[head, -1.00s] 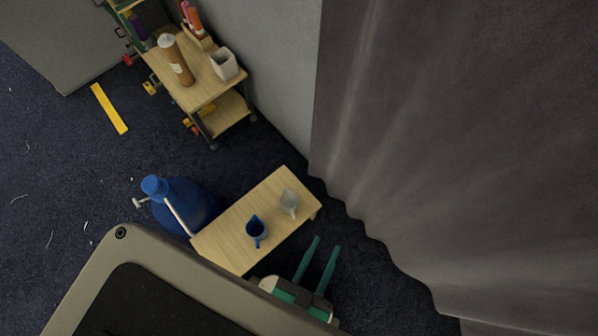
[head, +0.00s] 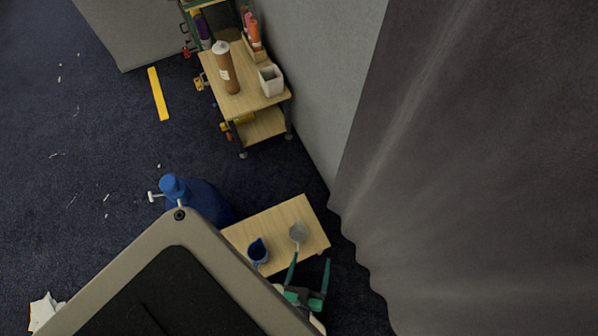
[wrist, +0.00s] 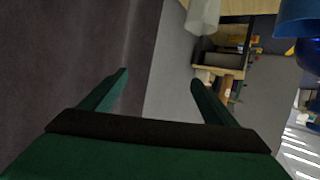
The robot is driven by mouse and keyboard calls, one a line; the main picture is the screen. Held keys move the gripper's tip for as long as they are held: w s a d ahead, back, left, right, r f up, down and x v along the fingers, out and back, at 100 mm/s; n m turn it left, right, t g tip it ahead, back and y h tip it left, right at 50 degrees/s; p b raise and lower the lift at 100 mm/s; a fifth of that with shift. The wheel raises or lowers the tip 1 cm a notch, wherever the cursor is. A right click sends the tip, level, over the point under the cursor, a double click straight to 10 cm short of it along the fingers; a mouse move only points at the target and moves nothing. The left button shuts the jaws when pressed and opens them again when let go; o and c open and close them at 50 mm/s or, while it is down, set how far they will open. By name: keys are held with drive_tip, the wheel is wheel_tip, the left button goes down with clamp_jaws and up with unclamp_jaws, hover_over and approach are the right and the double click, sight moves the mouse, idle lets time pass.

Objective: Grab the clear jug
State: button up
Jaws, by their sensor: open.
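The clear jug (head: 299,232) stands on the small wooden table (head: 268,221), near its right end. In the wrist view the clear jug (wrist: 203,14) is cut off by the top edge. My gripper (head: 310,260) is open and empty at the table's near right edge, with green fingers pointing up the picture. One fingertip shows just below the clear jug; I cannot tell if they touch. In the wrist view my gripper (wrist: 160,79) has nothing between its fingers, and the jug lies above the right finger.
A blue jug (head: 257,250) stands left of the clear one, close by. A large blue bottle (head: 200,198) is beyond the table's left end. A grey curtain (head: 450,150) hangs on the right. A wooden cart (head: 245,98) with containers stands farther back.

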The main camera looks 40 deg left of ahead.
sight(298, 250)
drive_tip(key=a+f+g+y, duration=0.1)
drive_tip(key=a+f, duration=0.1)
drive_tip(key=f, duration=0.2)
drive_tip(key=w+a+f+n, duration=0.1)
drive_tip(key=a+f, duration=0.2)
drive_tip(key=f, duration=0.1)
drive_tip(key=w+a+f+n+g+y, duration=0.1)
drive_tip(key=a+f, duration=0.2)
drive_tip(key=f, duration=0.1)
drive_tip(key=shift+w+a+f+g+y, duration=0.15)
drive_tip(key=shift+w+f+g+y, duration=0.05)
drive_tip(key=shift+f+g+y, duration=0.15)
drive_tip(key=shift+x, duration=3.2)
drive_tip(key=shift+r, duration=0.1)
drive_tip(key=shift+w, duration=0.1)
drive_tip(key=c, duration=1.5)
drive_tip(key=shift+o, duration=0.2)
